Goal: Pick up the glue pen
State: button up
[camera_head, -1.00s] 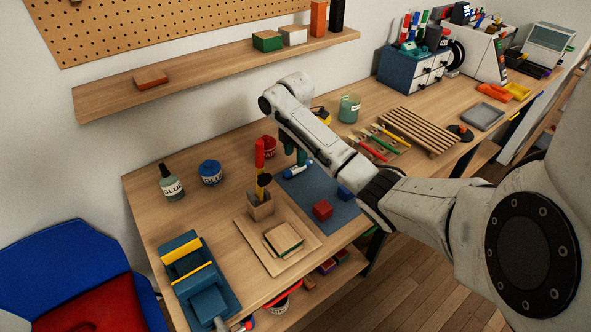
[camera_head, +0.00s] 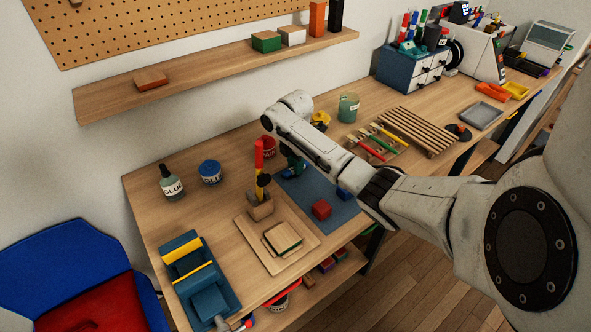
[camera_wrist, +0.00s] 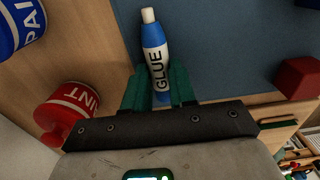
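The glue pen (camera_wrist: 154,52) is blue and white with a pale tip and the word GLUE. In the wrist view it points away from my gripper, over the blue mat (camera_wrist: 215,45). My gripper (camera_wrist: 160,82) has its two green fingers close against both sides of the pen's rear part, with no clear gap. I see no clear lift of the pen off the mat. In the head view my gripper (camera_head: 291,169) is low at the mat's far left edge and mostly hides the pen.
A red paint pot (camera_wrist: 66,112) and a blue paint pot (camera_wrist: 20,24) stand close by on the left in the wrist view. A red block (camera_head: 321,209) and a blue block (camera_head: 344,194) sit on the mat.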

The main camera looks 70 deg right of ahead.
grip_shut()
jog(key=shift+r, duration=0.1)
